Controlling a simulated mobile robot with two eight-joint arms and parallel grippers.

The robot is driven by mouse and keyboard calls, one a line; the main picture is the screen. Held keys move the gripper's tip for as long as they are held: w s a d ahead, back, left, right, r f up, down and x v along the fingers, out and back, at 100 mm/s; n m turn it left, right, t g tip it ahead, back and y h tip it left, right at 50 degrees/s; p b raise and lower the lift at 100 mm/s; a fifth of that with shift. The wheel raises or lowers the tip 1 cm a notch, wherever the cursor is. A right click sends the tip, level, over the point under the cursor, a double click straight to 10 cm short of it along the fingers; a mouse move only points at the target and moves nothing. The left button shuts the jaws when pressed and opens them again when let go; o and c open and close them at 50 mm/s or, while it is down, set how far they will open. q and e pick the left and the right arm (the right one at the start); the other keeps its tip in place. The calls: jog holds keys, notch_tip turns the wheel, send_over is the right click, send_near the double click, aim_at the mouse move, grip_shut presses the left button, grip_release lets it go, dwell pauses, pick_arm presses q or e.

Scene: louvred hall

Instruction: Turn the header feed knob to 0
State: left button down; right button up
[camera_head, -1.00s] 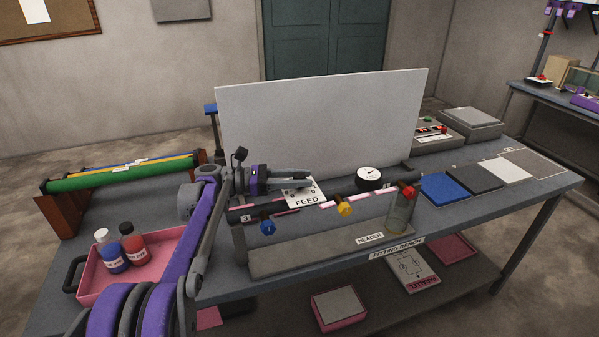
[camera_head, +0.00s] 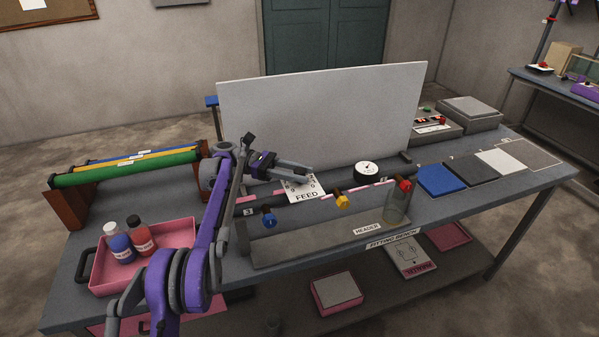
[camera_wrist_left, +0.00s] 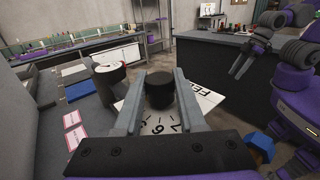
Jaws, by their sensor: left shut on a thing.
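The header feed knob (camera_wrist_left: 159,88) is a black round knob, seen in the left wrist view between my left gripper's two fingers. Its dial (camera_wrist_left: 160,122) is white with black digits, partly covered by the knob and fingers. The mark it points at cannot be read. The white FEED plate (camera_head: 306,195) stands on the header, its upper part behind the gripper in the head view. My left gripper (camera_head: 309,174) is shut on the knob. A dark grey arm end, seemingly my right gripper (camera_wrist_left: 238,68), shows at the right of the left wrist view; its jaws are unclear.
A blue valve handle (camera_head: 269,220), a yellow one (camera_head: 342,201) and a red one (camera_head: 404,184) line the header. A round gauge (camera_head: 367,169) stands behind. A white panel (camera_head: 320,115) rises at the back. A pink tray (camera_head: 178,234) with two bottles is at left.

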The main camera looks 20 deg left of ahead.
pick_arm(q)
jog(key=shift+r, duration=0.1)
jog(key=c, duration=0.5)
grip_release()
